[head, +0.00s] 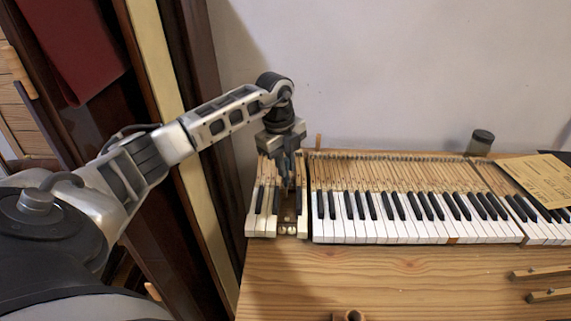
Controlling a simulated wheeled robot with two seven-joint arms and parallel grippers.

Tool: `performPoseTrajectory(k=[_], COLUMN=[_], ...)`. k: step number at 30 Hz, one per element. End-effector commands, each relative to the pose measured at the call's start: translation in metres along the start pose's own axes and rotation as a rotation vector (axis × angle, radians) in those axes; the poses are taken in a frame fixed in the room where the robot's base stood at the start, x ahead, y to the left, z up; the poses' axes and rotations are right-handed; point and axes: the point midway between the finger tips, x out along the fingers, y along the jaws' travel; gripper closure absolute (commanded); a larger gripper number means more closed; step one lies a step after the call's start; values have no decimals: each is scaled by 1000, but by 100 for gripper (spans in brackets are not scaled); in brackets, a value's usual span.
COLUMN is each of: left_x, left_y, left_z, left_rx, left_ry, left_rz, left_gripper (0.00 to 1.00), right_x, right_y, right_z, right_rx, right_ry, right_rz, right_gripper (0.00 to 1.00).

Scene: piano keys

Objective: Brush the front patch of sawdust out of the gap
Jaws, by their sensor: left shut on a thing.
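The piano keyboard (380,232) lies on the wooden bench top, and a gap (289,213) opens among the keys near its left end. White keys (262,224) stand to the left of the gap. Small pale spots (287,230) show at the front of the gap; I cannot tell whether they are sawdust or fittings. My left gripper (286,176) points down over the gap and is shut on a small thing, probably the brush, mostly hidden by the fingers. I cannot tell whether its tip touches the gap floor. My right gripper is out of view.
A dark-lidded jar (481,141) stands behind the keyboard at the right. A tan card (538,178) lies over the right end. Loose wooden key sticks (545,272) lie at the front right. The bench top (400,280) before the keys is mostly clear.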

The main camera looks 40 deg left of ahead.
Motion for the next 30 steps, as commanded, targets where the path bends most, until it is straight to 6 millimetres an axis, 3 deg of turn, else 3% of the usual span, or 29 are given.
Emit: performPoseTrajectory(k=[7, 30], left_x=[0, -57], left_y=[0, -7], left_z=[0, -2], left_rx=[0, 0], left_ry=[0, 0], left_rz=[0, 0], left_gripper=[100, 100], right_x=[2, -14], right_y=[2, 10], right_z=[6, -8], right_rx=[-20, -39], right_ry=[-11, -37], right_rz=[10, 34], right_gripper=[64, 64])
